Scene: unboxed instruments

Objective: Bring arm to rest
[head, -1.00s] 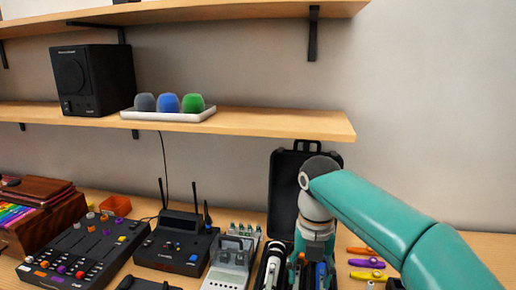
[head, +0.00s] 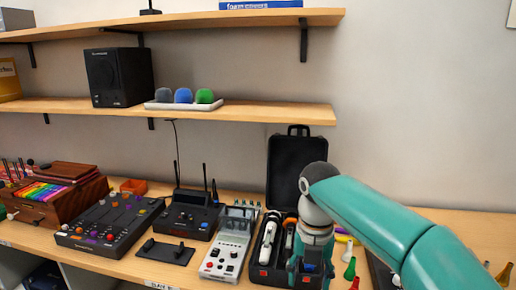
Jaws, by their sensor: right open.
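My right arm, teal, comes in from the right side of the head view. My right gripper (head: 311,272) points down in front of the open black case (head: 295,170) and hides part of its right side. Its fingers are small and partly hidden; they look open, and I see nothing held. The case's lid stands upright at the back, and microphones (head: 268,240) lie in its lower half. I cannot tell whether the fingertips touch the case. My left gripper is out of view.
Left of the case are a grey handheld device (head: 227,248), a receiver with antennas (head: 187,218) and a black mixer (head: 108,228). Colourful kazoos (head: 350,268) lie right of the gripper. A shelf (head: 270,112) with a speaker (head: 119,76) runs above.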

